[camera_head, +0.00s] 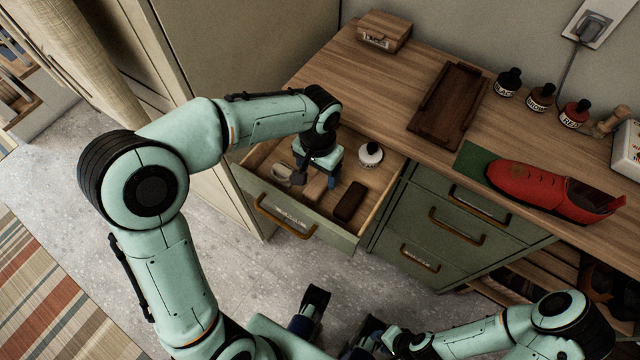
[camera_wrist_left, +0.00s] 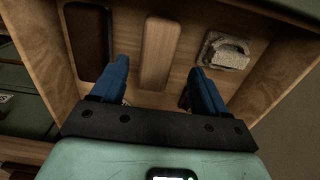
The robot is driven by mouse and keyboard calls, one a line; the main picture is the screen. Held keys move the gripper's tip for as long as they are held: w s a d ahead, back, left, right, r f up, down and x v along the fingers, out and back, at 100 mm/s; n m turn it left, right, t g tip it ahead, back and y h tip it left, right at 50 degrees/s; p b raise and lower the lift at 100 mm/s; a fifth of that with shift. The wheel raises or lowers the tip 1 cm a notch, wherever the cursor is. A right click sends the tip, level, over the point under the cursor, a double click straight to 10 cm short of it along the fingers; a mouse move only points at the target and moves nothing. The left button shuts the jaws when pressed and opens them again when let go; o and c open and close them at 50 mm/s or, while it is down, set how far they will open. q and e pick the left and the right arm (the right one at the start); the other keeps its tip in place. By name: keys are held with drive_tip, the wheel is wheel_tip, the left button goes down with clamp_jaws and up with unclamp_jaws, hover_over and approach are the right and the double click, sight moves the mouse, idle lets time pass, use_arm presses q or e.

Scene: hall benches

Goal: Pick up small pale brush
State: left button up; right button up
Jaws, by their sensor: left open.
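The small pale brush (camera_head: 314,188) is a light wooden block lying in the open drawer (camera_head: 376,212). In the left wrist view the pale brush (camera_wrist_left: 160,52) lies in the middle, between my two blue fingers. My left gripper (camera_head: 316,174) reaches down into the drawer over it, open, with a gap to the brush on both sides. A dark brown brush (camera_head: 350,202) lies beside it, also seen in the left wrist view (camera_wrist_left: 87,42). A grey pad-like thing (camera_wrist_left: 224,51) lies on its other side. My right gripper (camera_head: 340,318) is low at the front, open and empty.
The drawer walls are close around my left gripper. On the bench are a dark tray (camera_head: 449,105), a wooden box (camera_head: 384,32), several small bottles and a red shoe (camera_head: 545,190).

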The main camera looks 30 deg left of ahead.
sight(320, 181)
use_arm(q)
drive_tip(key=f, duration=0.4)
drive_tip(key=shift+d+f+b, duration=0.1)
drive_tip(key=shift+d+b, duration=0.1)
drive_tip(key=shift+b, duration=0.15)
drive_tip(key=c, duration=1.1)
drive_tip(key=shift+o, duration=0.2)
wheel_tip(320, 181, up, 20)
drive_tip(key=p, duration=0.4)
drive_tip(key=o, duration=0.5)
drive_tip(key=c, duration=0.4)
